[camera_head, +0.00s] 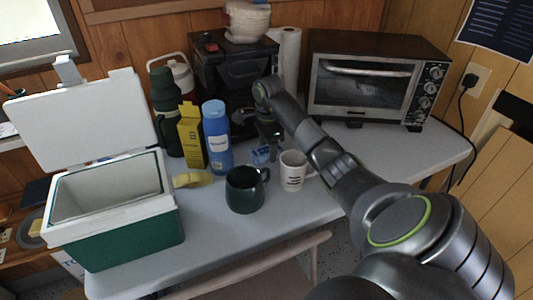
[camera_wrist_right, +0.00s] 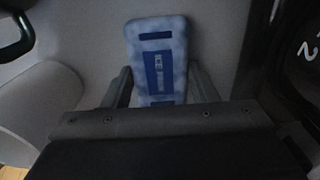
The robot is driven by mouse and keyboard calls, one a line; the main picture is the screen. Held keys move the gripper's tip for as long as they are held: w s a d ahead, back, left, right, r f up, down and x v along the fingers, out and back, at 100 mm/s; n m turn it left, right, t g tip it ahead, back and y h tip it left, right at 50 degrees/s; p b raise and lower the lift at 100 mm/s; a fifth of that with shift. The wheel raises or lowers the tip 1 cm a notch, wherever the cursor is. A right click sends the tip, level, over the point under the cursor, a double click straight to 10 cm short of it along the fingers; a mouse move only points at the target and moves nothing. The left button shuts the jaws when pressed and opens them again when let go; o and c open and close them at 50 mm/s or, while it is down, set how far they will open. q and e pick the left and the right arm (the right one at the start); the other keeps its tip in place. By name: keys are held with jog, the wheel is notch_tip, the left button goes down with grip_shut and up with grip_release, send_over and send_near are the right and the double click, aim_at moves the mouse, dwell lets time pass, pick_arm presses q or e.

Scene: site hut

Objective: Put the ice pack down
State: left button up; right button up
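The ice pack (camera_wrist_right: 158,45) is a mottled blue slab with darker blue label patches. In the right wrist view it sits between the two fingers of my right gripper (camera_wrist_right: 160,80), whose tips meet its sides. In the head view the ice pack (camera_head: 260,155) shows small and partly hidden at table level, behind the mugs. My right gripper (camera_head: 270,142) points down over it. Whether the ice pack rests fully on the table is hard to tell. My left gripper is not in view.
A white mug (camera_head: 292,172) and dark green mug (camera_head: 243,190) stand close in front. A blue bottle (camera_head: 217,138) and yellow carton (camera_head: 191,137) stand left. An open green cooler (camera_head: 125,235) is at the table's left, a toaster oven (camera_head: 365,85) behind right. The table (camera_head: 400,152) is clear at right.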

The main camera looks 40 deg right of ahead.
jog(key=c, duration=0.5)
jog(key=shift+o, duration=0.2)
jog(key=shift+r, duration=0.1)
